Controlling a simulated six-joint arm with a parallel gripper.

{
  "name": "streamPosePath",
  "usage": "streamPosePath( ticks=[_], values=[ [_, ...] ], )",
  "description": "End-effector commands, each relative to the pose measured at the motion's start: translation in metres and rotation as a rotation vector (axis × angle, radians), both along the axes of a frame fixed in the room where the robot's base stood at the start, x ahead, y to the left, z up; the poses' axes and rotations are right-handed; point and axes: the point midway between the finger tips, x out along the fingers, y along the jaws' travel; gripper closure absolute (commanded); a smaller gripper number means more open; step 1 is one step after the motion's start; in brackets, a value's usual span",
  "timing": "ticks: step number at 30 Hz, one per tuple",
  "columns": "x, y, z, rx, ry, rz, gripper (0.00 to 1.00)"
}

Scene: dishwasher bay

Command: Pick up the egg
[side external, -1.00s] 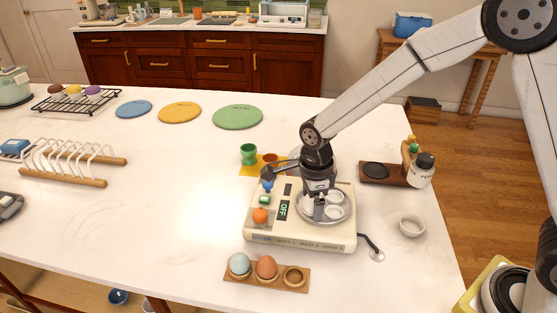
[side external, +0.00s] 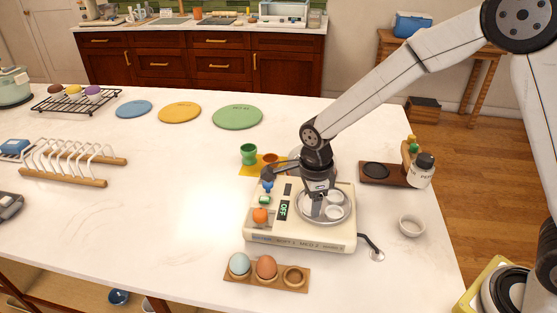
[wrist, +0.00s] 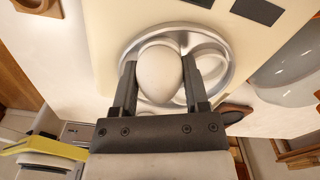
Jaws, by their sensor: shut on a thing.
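A pale, off-white egg (wrist: 159,75) sits between my two fingers in the wrist view, over one cup of the round metal tray (wrist: 226,82). My gripper (wrist: 160,64) is shut on this egg, with one finger against each side. In the side view my gripper (side external: 320,203) points down onto the tray (side external: 346,217) of the cream egg cooker (side external: 300,238). The held egg is hard to make out there. I cannot tell whether it still touches its cup. The cooker's display reads OFF.
A wooden holder (side external: 233,284) with a pale blue egg (side external: 239,264) and a brown egg (side external: 266,267) lies in front of the cooker. A green egg cup (side external: 248,154) stands behind it. A small white bowl (side external: 412,226) is at the right.

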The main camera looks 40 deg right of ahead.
Motion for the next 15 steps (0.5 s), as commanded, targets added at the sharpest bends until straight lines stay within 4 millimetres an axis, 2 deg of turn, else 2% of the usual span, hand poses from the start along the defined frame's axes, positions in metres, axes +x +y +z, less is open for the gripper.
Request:
streamPosePath(
  ticks=[8,15],
  values=[
    [0.0,0.0,0.007,0.001,-0.001,0.0,0.57],
    [0.001,0.0,0.03,0.001,-0.004,0.0,0.57]
  ],
)
